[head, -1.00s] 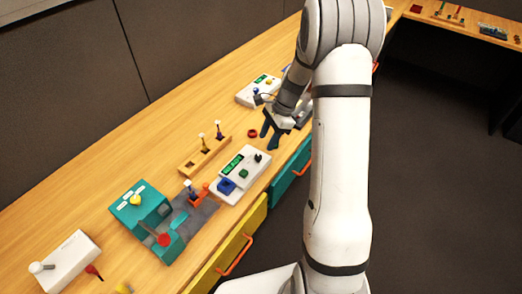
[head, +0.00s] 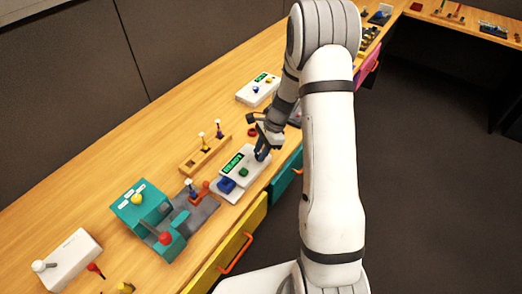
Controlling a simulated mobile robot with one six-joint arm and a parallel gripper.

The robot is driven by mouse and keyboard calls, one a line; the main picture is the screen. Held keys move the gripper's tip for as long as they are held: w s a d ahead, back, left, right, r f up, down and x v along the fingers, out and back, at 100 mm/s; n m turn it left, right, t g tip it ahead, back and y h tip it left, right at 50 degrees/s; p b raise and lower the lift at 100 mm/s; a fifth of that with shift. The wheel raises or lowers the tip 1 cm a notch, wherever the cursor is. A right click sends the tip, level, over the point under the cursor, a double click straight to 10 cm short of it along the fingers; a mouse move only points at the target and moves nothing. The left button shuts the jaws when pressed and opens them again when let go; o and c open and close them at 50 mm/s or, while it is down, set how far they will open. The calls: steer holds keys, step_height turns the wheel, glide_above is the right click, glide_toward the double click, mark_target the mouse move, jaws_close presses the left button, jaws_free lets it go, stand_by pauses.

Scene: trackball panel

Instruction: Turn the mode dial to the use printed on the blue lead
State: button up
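A white panel (head: 253,173) sits near the bench's front edge, with a lit green display (head: 233,162), a green knob or button (head: 243,172) and a blue block-like part (head: 227,184). I cannot tell which control is the mode dial. My gripper (head: 261,155) points down at the panel's far right end, over the spot of a small black knob, which it now hides. I cannot tell whether it touches the knob or how far its fingers are apart. No blue lead with readable print can be made out.
Behind stands another white box (head: 257,90) with a display and knobs. A wooden rack (head: 205,157) holds upright pieces. A teal machine (head: 142,208) with a red-knobbed lever and a white box (head: 66,262) stand to the left. Drawers with orange handles (head: 236,254) line the bench front.

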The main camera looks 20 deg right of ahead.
steer(key=c, duration=0.5)
steer(key=shift+c, duration=0.2)
steer(key=shift+n, duration=0.4)
steer(key=n, duration=0.1)
steer(key=n+g+b, duration=0.1)
steer(key=n, duration=0.1)
steer(key=n+g+h, duration=0.1)
steer(key=shift+w+a+n, duration=0.15)
steer(key=shift+w+n, duration=0.1)
steer(key=shift+n, duration=0.05)
steer(key=shift+w+a+n+g+h+b, duration=0.1)
steer(key=shift+n+g+h+b, duration=0.2)
steer(key=shift+n, duration=0.8)
steer(key=shift+w+a+n+g+h+b, duration=0.1)
steer(key=shift+n+g+h+b, duration=0.2)
steer(key=shift+n, duration=0.8)
steer(key=shift+s, duration=0.1)
steer(key=o, duration=1)
